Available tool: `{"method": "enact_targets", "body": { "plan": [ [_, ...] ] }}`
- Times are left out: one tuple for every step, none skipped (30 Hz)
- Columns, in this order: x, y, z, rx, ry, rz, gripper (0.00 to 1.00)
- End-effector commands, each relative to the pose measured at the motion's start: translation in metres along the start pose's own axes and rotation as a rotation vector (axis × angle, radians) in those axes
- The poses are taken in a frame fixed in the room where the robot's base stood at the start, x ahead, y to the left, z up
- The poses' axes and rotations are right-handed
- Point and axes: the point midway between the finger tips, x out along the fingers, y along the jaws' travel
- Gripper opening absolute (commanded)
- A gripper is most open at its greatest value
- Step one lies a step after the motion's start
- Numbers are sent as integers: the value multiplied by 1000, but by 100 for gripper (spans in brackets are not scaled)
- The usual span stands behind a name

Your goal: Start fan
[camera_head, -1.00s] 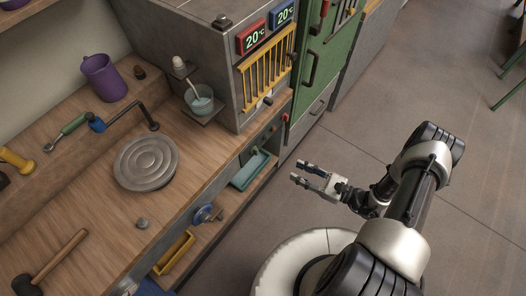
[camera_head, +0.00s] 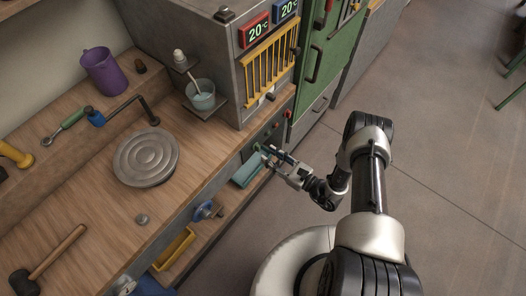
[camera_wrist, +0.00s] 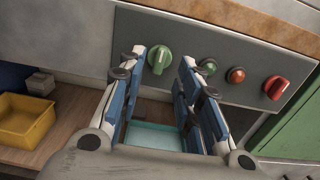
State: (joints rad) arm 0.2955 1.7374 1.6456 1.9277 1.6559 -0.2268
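A grey control panel (camera_wrist: 137,30) under the bench top carries a green knob (camera_wrist: 160,58), a small green button (camera_wrist: 208,67), an orange-red button (camera_wrist: 236,75) and a red knob (camera_wrist: 275,87), left to right. No fan shows, and I cannot read any label on the panel. My gripper (camera_wrist: 164,65) is open and empty, pointing at the panel. The green knob appears between its fingertips in the wrist view; I cannot tell whether they touch it. In the head view my gripper (camera_head: 272,153) is in front of the panel and hides part of it.
A teal tray (camera_head: 245,172) lies on the shelf below the panel, under my gripper. A yellow bin (camera_head: 174,249) and a blue round-handled thing (camera_head: 206,211) are farther left. The wooden bench edge overhangs the panel. A green cabinet (camera_head: 326,45) stands right; the floor there is clear.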

Motion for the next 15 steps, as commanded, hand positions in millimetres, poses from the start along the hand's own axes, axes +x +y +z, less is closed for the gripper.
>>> {"method": "enact_targets", "body": {
  "plan": [
    [10,2,-1,-1,-1,6,32],
    [15,2,-1,-1,-1,5,32],
    [21,2,-1,-1,-1,5,32],
    [25,1,-1,-2,-1,3,32],
    [28,1,-1,-1,-1,3,32],
    [33,1,-1,0,-1,3,32],
    [35,0,0,0,0,1,32],
    [37,0,0,0,-1,1,32],
    [40,1,0,0,-1,2,32],
    [41,0,0,0,-1,1,32],
    [42,0,0,0,-1,0,32],
    [43,0,0,0,-1,0,32],
    [43,0,0,0,-1,-1,32],
    [43,0,0,0,-1,-1,32],
    [43,0,0,0,-1,-1,32]
  ]
}}
